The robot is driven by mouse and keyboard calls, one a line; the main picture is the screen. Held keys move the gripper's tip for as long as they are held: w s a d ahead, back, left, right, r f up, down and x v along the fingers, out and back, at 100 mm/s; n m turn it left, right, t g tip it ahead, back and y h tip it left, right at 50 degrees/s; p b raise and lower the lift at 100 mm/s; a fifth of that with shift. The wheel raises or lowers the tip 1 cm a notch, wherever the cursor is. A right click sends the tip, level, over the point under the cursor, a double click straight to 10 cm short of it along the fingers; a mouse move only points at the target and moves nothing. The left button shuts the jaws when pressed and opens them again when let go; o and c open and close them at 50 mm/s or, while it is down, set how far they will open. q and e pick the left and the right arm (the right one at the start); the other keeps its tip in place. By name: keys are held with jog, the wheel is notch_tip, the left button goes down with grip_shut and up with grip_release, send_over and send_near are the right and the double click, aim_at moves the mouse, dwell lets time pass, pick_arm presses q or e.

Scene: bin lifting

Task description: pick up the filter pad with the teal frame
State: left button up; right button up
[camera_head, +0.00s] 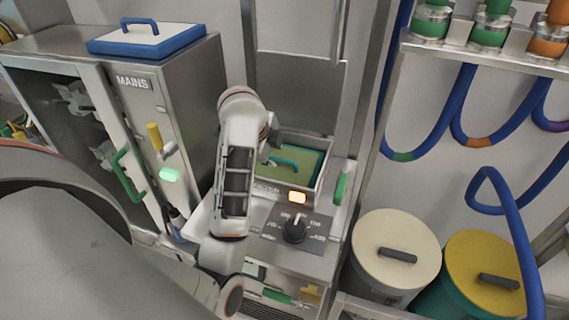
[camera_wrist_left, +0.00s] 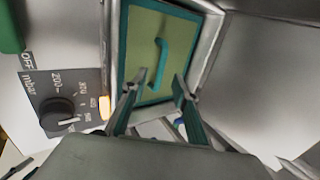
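The filter pad with the teal frame (camera_head: 307,161) has an olive-green face and a teal bar handle (camera_head: 285,162). It lies in a square metal-rimmed well on the machine. In the left wrist view, the pad (camera_wrist_left: 140,45) and its upright-looking handle (camera_wrist_left: 160,65) show clearly. My left gripper (camera_wrist_left: 156,92) is open and empty, its two fingers on either side of the handle's lower end in that view. I cannot tell whether they touch the pad. In the head view my left arm hides the pad's left side and most of the gripper. My right gripper is not in view.
A dial (camera_head: 295,229) and a lit orange button (camera_head: 297,197) sit in front of the well. Two lidded drums (camera_head: 398,240) and hanging blue hoses are to the right.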

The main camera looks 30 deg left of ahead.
aim_at(280, 160)
pick_arm(q)
jog(key=shift+d+x, duration=0.1)
jog(key=shift+x, duration=1.4)
jog(key=shift+d+x, duration=0.15)
jog(key=shift+x, duration=1.35)
jog(key=shift+w, duration=0.1)
jog(key=shift+r, duration=0.1)
grip_shut()
